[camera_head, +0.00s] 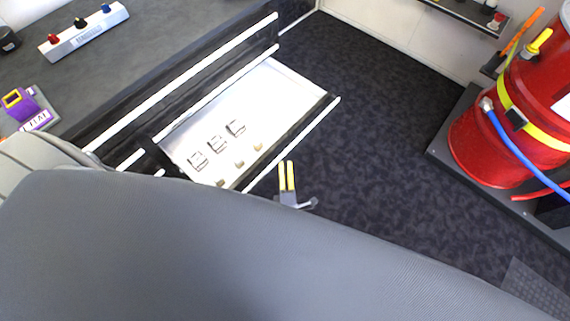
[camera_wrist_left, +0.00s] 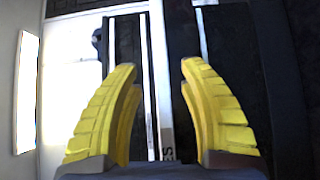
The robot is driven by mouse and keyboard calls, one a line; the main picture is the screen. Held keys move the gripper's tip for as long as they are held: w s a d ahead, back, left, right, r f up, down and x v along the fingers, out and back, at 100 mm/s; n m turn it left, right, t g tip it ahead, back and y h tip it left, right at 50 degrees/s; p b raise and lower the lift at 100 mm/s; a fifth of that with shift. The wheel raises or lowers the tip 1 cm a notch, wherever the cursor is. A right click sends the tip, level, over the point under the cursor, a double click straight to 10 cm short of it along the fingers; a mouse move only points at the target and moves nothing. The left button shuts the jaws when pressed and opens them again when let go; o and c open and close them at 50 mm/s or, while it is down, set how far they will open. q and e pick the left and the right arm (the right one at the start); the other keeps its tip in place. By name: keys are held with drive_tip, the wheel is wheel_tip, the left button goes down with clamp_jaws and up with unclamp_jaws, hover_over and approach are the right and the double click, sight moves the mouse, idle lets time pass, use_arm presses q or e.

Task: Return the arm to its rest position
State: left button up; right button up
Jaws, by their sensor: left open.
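My left gripper (camera_head: 286,163) shows in the head view with its yellow fingers over the dark floor, just right of the open drawer's front. In the left wrist view, the two yellow fingers of my left gripper (camera_wrist_left: 155,70) stand wide apart with nothing held between them. A white strip (camera_wrist_left: 158,80) on a dark face shows behind the gap. A large grey surface covers the lower part of the head view and hides most of the arm. My right gripper is in neither view.
The open drawer (camera_head: 285,85) holds several small pieces. A grey worktop (camera_head: 180,30) at upper left carries a white block with coloured knobs (camera_head: 85,32) and a purple device (camera_head: 30,108). A red drum (camera_head: 490,140) with hoses stands at right. Dark floor (camera_head: 375,110) between is clear.

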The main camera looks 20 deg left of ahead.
use_arm(q)
drive_tip(key=shift+s, duration=0.1)
idle(0.3)
drive_tip(key=s+d+f+m+g+h, duration=0.1)
drive_tip(key=s+f+m+g+h, duration=0.25)
drive_tip(key=s+f+m, duration=0.4)
drive_tip(key=s+d+f+m+g+h, duration=0.2)
drive_tip(key=s+f+m+h, duration=0.3)
drive_tip(key=f+m, duration=0.6)
drive_tip(key=s+a+f+m+g, duration=0.4)
drive_tip(key=s+a+f, duration=0.2)
drive_tip(key=s, duration=0.7)
drive_tip(key=s+a+f+m+g, duration=0.4)
drive_tip(key=s+f, duration=0.6)
drive_tip(key=s, duration=0.4)
drive_tip(key=shift+a+g+y, duration=0.45)
drive_tip(key=shift+a+g, duration=0.3)
drive_tip(key=shift+a, duration=0.4)
drive_tip(key=shift+w, duration=0.1)
